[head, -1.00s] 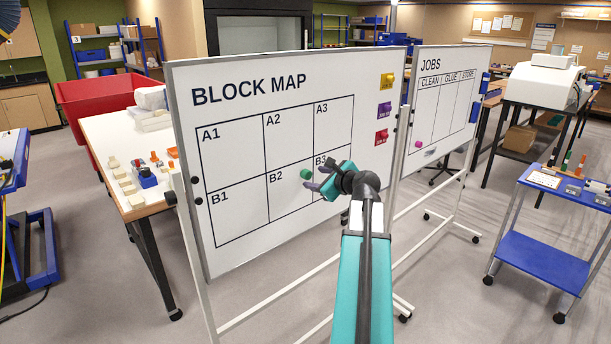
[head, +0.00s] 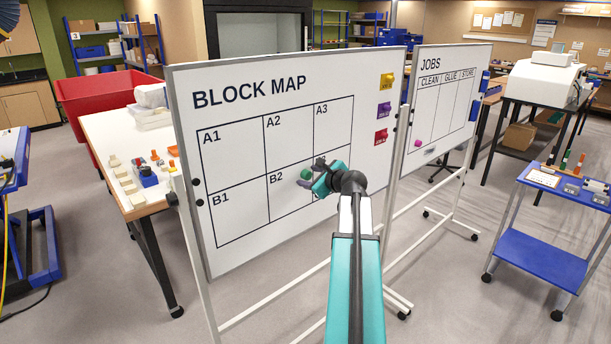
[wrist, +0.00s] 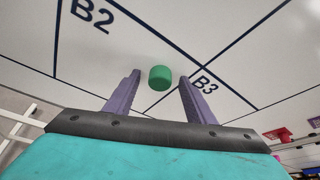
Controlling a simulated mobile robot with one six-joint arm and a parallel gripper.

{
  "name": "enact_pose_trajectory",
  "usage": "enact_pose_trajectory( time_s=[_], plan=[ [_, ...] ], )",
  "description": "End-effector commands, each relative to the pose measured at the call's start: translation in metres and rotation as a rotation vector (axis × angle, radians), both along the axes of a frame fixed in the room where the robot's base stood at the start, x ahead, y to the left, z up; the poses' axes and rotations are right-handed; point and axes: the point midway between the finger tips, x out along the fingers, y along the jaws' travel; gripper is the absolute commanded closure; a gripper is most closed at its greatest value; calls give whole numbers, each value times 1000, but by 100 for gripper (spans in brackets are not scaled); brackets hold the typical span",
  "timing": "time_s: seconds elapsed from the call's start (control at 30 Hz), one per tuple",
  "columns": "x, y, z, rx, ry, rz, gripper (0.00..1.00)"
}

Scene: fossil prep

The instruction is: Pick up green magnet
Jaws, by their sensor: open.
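The green magnet (head: 306,174) is a small round knob on the block map whiteboard (head: 240,113), by the line between B2 and B3. In the wrist view the magnet (wrist: 160,77) stands just beyond the fingertips, between their lines and a little left of the B3 label. My gripper (head: 311,175) is open and empty, with its purple fingers pointing at the board. In the wrist view the two fingers of my gripper (wrist: 160,82) are spread to either side of the magnet. I cannot tell exactly how much depth remains between tips and magnet.
Yellow (head: 387,81), purple (head: 384,110) and red (head: 381,137) magnets sit at the board's right edge. A jobs whiteboard (head: 440,115) stands to the right with a pink magnet (head: 418,143). A white table (head: 110,130) with small blocks is behind the left side.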

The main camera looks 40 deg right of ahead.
Motion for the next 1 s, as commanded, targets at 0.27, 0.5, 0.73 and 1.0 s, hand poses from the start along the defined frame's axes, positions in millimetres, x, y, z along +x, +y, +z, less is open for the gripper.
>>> enact_pose_trajectory(
  time_s=[0.27,0.5,0.73,1.0],
  plan=[
    [0,0,0,0,0,0,50],
    [0,0,0,0,0,1,65],
    [0,1,0,0,0,1,94],
    [0,1,1,0,0,1,94]
  ],
)
